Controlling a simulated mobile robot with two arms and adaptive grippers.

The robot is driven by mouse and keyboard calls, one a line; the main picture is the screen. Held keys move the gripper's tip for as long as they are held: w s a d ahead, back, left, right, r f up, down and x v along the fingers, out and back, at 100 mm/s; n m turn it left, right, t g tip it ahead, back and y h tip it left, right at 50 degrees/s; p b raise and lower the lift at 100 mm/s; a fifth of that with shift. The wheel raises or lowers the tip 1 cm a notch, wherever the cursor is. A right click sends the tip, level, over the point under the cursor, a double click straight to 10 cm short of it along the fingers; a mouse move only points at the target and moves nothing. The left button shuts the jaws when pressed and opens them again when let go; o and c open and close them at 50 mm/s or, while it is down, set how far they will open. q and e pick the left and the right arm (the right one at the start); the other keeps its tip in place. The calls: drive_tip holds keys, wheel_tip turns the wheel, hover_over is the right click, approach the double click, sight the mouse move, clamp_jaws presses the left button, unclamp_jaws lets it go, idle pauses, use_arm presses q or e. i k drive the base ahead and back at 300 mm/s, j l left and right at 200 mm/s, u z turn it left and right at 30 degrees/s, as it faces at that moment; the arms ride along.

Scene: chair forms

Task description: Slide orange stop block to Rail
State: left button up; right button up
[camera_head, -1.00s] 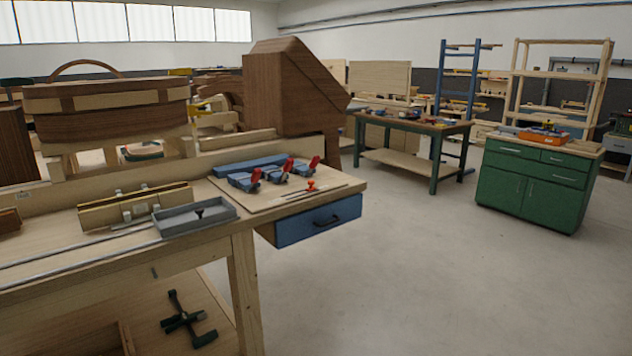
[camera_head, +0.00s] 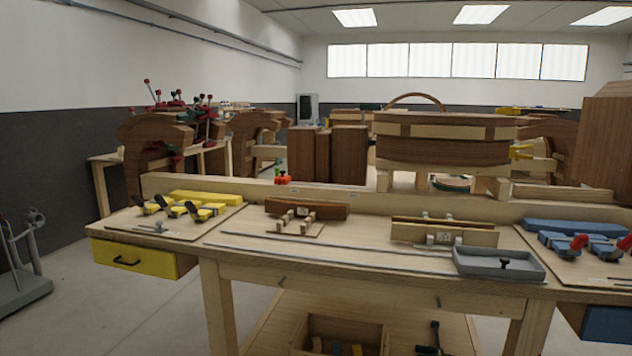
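Thin metal rails (camera_head: 300,246) run along the bench top. The right end of the bench is cut off by the picture edge. Neither of my grippers is in view.
The workbench (camera_head: 375,262) fills the front, with yellow clamps (camera_head: 185,207), a grey tray (camera_head: 498,264) and blue clamps (camera_head: 580,243) on top. A yellow drawer (camera_head: 135,260) hangs at its left end.

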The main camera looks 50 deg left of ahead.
sight(282, 179)
drive_tip(key=u, duration=1.9)
drive_tip(key=i+j+u, duration=0.2)
drive_tip(key=i+j, duration=0.1)
drive_tip(key=i, duration=0.05)
